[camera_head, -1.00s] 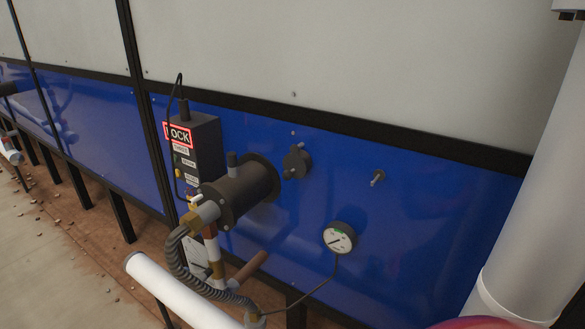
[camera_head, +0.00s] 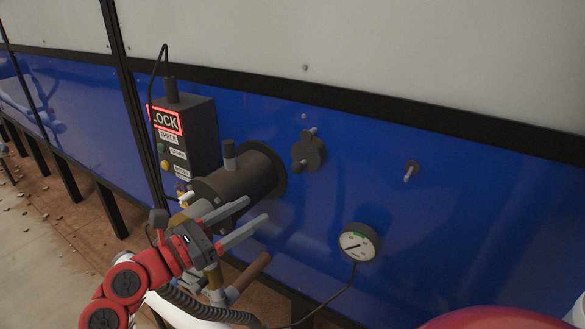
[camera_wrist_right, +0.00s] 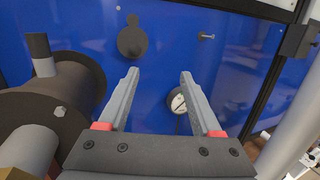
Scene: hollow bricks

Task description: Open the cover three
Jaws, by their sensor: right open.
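A control box (camera_head: 195,135) on the blue panel carries a red-framed LOCK sign and a label reading THREE. Beside it a thick dark cylinder (camera_head: 240,180) with a stub on top sticks out of the panel; it also shows at the left in the right wrist view (camera_wrist_right: 60,85). To its right is a small round dark plate (camera_head: 312,155) with a knob, also in the right wrist view (camera_wrist_right: 132,42). I cannot tell which part is the cover. My right gripper (camera_head: 257,209) is open and empty, its fingers in front of the cylinder, partly hiding it.
A round gauge (camera_head: 359,243) with a cable sits lower right, and shows between the fingers in the right wrist view (camera_wrist_right: 178,103). A small peg (camera_head: 411,171) juts from the panel. A ribbed hose (camera_head: 200,308) and pipes lie below the cylinder. The panel's right side is mostly bare.

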